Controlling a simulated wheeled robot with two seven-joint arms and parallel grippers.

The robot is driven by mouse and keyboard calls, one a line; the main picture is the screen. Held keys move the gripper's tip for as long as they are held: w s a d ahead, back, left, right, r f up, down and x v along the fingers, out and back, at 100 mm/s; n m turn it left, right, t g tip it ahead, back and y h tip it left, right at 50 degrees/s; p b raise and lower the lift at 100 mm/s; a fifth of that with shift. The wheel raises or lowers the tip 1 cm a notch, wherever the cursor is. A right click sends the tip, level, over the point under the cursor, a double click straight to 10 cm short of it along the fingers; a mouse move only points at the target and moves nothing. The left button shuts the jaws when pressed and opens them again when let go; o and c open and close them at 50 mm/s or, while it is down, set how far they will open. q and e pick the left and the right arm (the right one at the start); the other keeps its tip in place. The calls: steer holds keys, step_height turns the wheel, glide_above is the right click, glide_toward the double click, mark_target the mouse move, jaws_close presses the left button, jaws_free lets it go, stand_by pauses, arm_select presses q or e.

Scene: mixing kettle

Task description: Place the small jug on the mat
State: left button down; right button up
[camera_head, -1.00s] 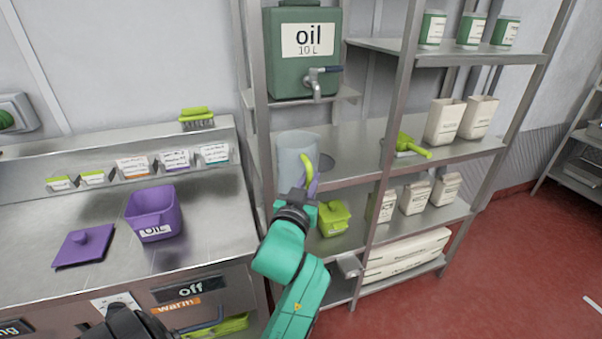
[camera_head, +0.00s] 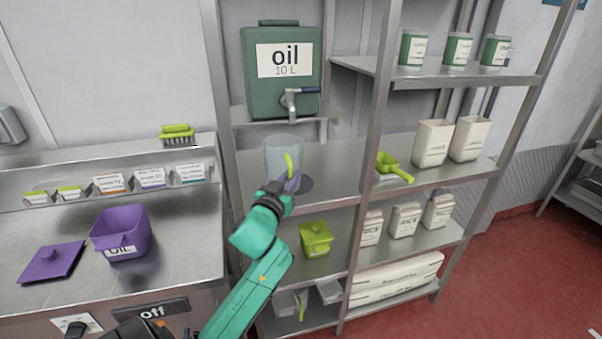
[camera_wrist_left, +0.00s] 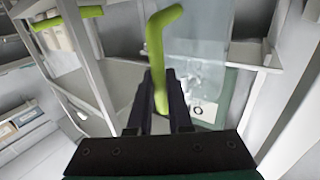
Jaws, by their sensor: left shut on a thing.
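The small jug (camera_head: 274,158) is clear, with a bright green handle. My left gripper (camera_head: 289,184) is shut on that handle, in front of the middle shelf below the oil tap. The jug looks upright; its base is partly hidden by my gripper. The mat (camera_head: 305,185) seems to be the dark round patch on that shelf, just right of and below the jug in the picture and partly covered. I cannot tell the gap between them. In the left wrist view the jug's clear body (camera_wrist_left: 205,45) lies beyond the green handle, between the fingers. My right gripper is not in view.
A green oil container (camera_head: 283,75) with a tap (camera_head: 291,97) stands above the jug. Shelf posts (camera_head: 378,130) flank the space. A green scoop (camera_head: 393,168) lies to the right. A purple pot (camera_head: 120,230) stands on the left counter.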

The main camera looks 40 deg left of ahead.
arm_select(q)
steer(key=w+f, duration=0.1)
steer(key=w, duration=0.1)
steer(key=w+a+f, duration=0.1)
steer(key=w, duration=0.2)
steer(key=w+a+f, duration=0.1)
steer(key=w, duration=0.1)
steer(key=shift+w+a+f+p, duration=0.1)
steer(key=shift+w+a+p, duration=0.1)
steer(key=shift+p, duration=0.2)
steer(key=shift+d+f, duration=0.1)
steer(key=shift+f, duration=0.1)
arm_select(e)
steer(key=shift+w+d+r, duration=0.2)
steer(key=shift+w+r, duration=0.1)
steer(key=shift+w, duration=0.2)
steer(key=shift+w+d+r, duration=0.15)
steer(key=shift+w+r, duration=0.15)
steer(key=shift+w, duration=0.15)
arm_select(q)
steer(key=shift+f, duration=0.1)
steer(key=c, duration=0.8)
jaws_free()
steer(key=shift+c, duration=0.2)
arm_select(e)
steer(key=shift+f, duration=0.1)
